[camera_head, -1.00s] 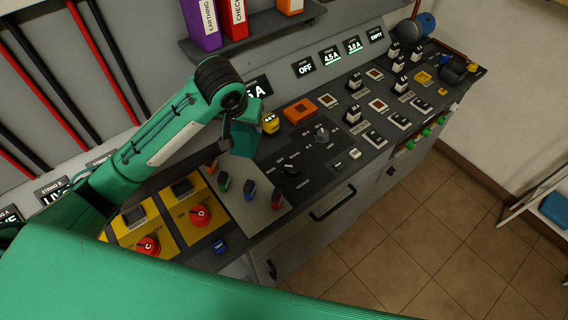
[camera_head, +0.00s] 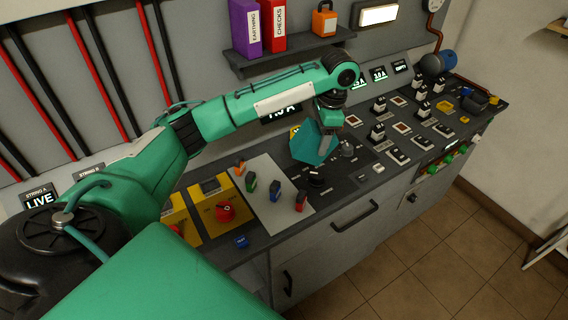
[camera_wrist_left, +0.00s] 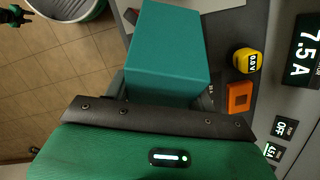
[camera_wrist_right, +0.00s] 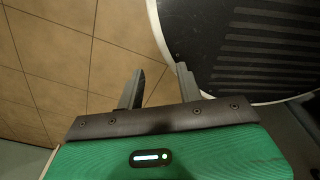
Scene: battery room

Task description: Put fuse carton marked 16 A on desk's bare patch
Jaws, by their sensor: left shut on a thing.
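A teal carton (camera_head: 313,146) hangs tilted from my left gripper (camera_head: 329,112) above the middle of the desk (camera_head: 352,196). My right gripper (camera_wrist_right: 160,70) is open and empty over the floor, beside a dark round base in the right wrist view.
The desk carries several switches and knobs. A pale grey panel (camera_head: 265,210) holds small coloured handles, and a red knob (camera_head: 225,211) stands on a yellow panel. A yellow 0.0 V meter (camera_wrist_left: 247,60) and an orange block (camera_wrist_left: 238,97) lie near the carton. A shelf (camera_head: 290,54) holds binders.

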